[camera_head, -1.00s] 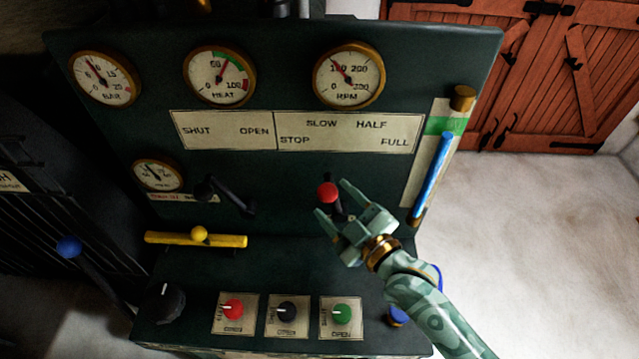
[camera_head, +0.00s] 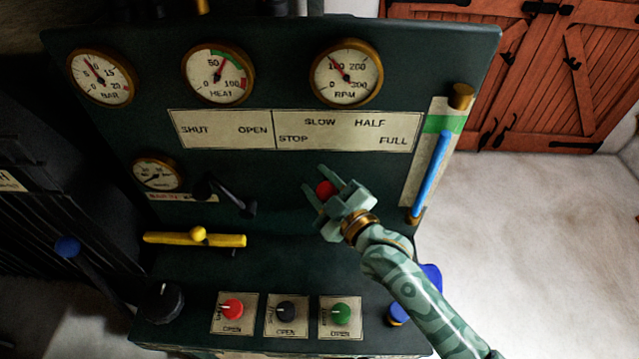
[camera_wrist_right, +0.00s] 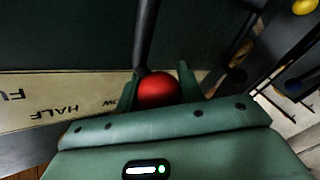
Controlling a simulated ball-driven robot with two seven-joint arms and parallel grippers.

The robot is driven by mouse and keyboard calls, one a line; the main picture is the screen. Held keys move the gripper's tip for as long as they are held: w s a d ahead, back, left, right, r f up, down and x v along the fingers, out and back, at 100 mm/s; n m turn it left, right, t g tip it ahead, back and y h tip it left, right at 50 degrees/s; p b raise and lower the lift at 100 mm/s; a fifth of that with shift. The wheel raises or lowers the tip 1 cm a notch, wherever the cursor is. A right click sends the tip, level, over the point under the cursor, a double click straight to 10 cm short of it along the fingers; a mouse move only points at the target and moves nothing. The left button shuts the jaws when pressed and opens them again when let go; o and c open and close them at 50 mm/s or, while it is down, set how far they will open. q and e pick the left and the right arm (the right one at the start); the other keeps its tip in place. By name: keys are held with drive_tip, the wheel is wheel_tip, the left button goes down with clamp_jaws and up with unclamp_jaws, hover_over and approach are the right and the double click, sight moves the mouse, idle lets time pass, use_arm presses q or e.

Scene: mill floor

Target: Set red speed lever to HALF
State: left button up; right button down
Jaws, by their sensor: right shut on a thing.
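The red speed lever's round knob (camera_head: 325,190) is between the fingers of my right gripper (camera_head: 324,187), which is shut on it. In the right wrist view the red knob (camera_wrist_right: 157,90) sits between the two green fingers, with its dark rod running up from it. In the head view the rod is mostly hidden by the gripper. The label plate (camera_head: 345,132) above reads STOP, SLOW, HALF and FULL; the knob is below the SLOW side of it. My left gripper is not in view.
A black lever (camera_head: 230,198) stands to the left under the SHUT/OPEN plate (camera_head: 222,129). A yellow bar handle (camera_head: 195,239) is at lower left. A blue tube gauge (camera_head: 431,175) is at the right edge. Red, black and green knobs (camera_head: 340,313) line the lower shelf.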

drive_tip(key=d+m+t+y+b, duration=0.1)
drive_tip(key=d+m+t+b, duration=0.1)
drive_tip(key=d, duration=0.4)
drive_tip(key=m+t, duration=0.1)
drive_tip(key=m, duration=0.1)
drive_tip(key=shift+d+m, duration=0.3)
drive_tip(key=c, duration=0.9)
unclamp_jaws()
drive_tip(key=shift+r, duration=0.15)
drive_tip(key=b+v, duration=0.1)
drive_tip(key=v, duration=1.5)
drive_tip(key=shift+s, duration=0.2)
